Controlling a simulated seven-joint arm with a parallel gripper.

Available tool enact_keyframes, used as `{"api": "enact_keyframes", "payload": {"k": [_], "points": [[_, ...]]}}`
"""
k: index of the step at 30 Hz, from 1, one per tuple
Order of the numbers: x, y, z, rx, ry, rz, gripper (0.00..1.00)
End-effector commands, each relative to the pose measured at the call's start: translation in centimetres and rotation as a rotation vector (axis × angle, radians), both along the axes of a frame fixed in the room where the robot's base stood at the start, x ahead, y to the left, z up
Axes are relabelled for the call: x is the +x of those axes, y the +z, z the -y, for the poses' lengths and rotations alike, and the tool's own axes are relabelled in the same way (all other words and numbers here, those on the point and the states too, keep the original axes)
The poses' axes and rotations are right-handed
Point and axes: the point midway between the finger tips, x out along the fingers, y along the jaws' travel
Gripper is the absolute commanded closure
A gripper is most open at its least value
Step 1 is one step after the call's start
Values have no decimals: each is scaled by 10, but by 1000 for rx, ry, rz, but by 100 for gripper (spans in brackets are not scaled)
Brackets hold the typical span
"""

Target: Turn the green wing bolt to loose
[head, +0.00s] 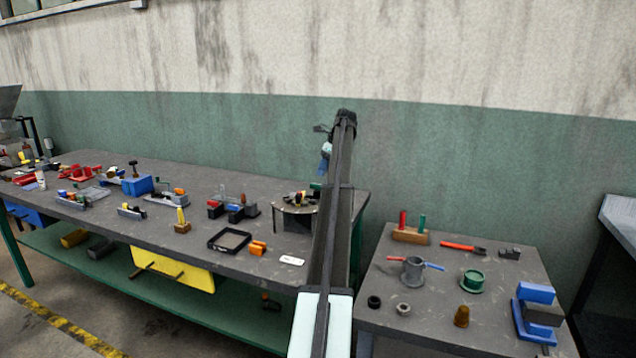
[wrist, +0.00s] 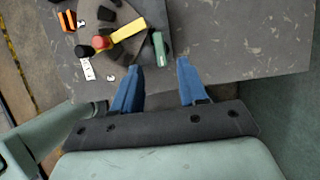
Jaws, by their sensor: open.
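A small green piece (wrist: 158,48), which looks like the green wing bolt, stands at the edge of a round grey stand (wrist: 120,52) in the wrist view. In the head view it shows as a green bit (head: 316,186) beside my arm, at the right of the stand (head: 286,207). My gripper (wrist: 158,64) is open and empty, with its two blue fingers apart. The green piece lies just beyond the gap between the fingertips. I cannot tell the height between them. In the head view my gripper (head: 325,163) is above the stand, partly hidden by my arm.
The stand also bears a yellow bar (wrist: 128,29), a red knob (wrist: 100,42) and black pieces. A black frame (head: 229,240), orange piece (head: 257,247) and white tag (head: 291,260) lie nearby. Another table (head: 455,325) with several items stands at the right.

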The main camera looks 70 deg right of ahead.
Motion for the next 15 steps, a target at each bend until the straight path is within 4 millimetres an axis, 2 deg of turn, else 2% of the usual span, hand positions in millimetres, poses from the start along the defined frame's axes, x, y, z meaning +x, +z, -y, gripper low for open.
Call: {"api": "enact_keyframes", "payload": {"k": [1,6,15], "points": [[4,-10,-1,1,1,0,57],[14,-35,-1,1,1,0,57],[24,-59,0,-2,1,0,57]]}}
